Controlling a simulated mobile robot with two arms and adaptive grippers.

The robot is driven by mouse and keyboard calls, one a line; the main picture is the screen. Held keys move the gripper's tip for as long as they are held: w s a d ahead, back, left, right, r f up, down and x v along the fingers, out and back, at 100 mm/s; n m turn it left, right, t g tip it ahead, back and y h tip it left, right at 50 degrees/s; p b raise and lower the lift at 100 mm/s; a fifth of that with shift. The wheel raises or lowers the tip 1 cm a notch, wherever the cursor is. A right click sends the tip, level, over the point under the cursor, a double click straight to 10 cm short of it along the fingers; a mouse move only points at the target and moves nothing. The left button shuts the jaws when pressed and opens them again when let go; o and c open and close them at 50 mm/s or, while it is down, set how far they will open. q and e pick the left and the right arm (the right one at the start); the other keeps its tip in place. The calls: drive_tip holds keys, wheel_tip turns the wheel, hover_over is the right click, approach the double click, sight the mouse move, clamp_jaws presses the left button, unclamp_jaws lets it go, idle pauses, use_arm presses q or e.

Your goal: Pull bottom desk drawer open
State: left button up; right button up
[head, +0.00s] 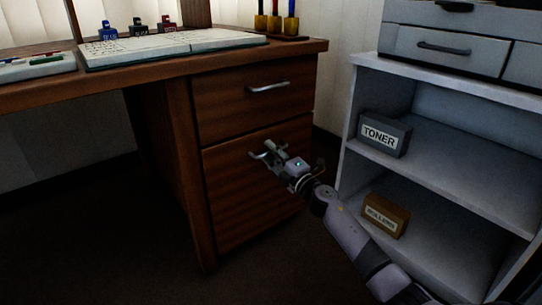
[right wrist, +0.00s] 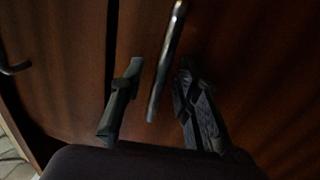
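The bottom desk drawer (head: 240,200) has a brown wood front that looks flush with the desk. My right gripper (head: 268,154) is at the upper part of this front, at the drawer's metal handle, which it largely hides in the head view. In the right wrist view the bar handle (right wrist: 166,62) runs between the two fingertips of my right gripper (right wrist: 156,85). The fingers are apart, with a visible gap on each side of the handle. My left gripper is not in view.
The top drawer (head: 255,105) is above, with its own silver handle (head: 268,87). The dark floor (head: 130,255) in front of the desk looks clear.

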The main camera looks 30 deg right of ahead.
drive_tip(key=shift+c, duration=0.4)
clamp_jaws()
idle(0.6)
